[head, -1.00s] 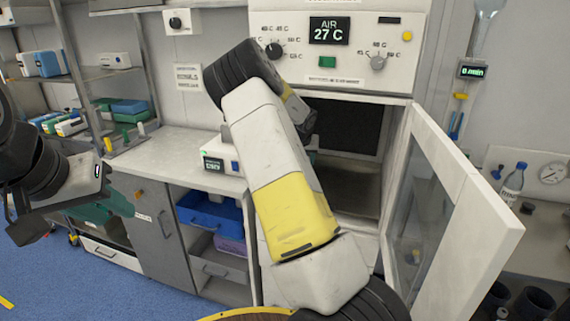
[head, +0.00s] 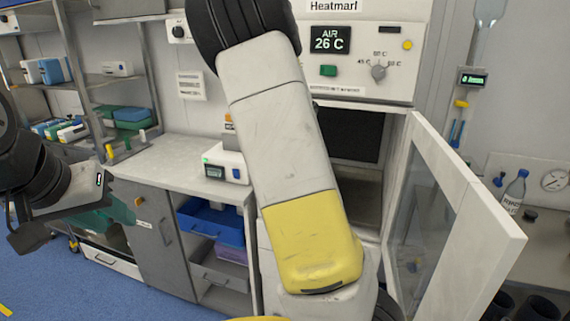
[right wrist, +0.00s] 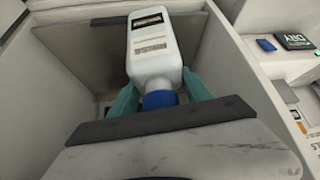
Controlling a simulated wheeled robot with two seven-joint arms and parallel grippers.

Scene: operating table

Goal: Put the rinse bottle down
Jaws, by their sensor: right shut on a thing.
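In the right wrist view a white bottle (right wrist: 155,58) with a dark label and a blue collar (right wrist: 160,99), the rinse bottle as far as I can tell, is held between the teal fingers of my right gripper (right wrist: 160,97). Pale walls stand around it; I cannot tell whether its base touches anything. In the head view my own right arm hides this gripper and the bottle. My left gripper (head: 115,214), with teal fingers, hangs at the left in front of the lower cabinets, apart from the bottle; its opening is unclear.
The heating cabinet (head: 350,130) stands behind my right arm, its glass door (head: 450,215) open to the right. A small white device (head: 226,164) sits on the counter (head: 165,160) left of my arm. Another blue-capped bottle (head: 513,192) stands on the right counter.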

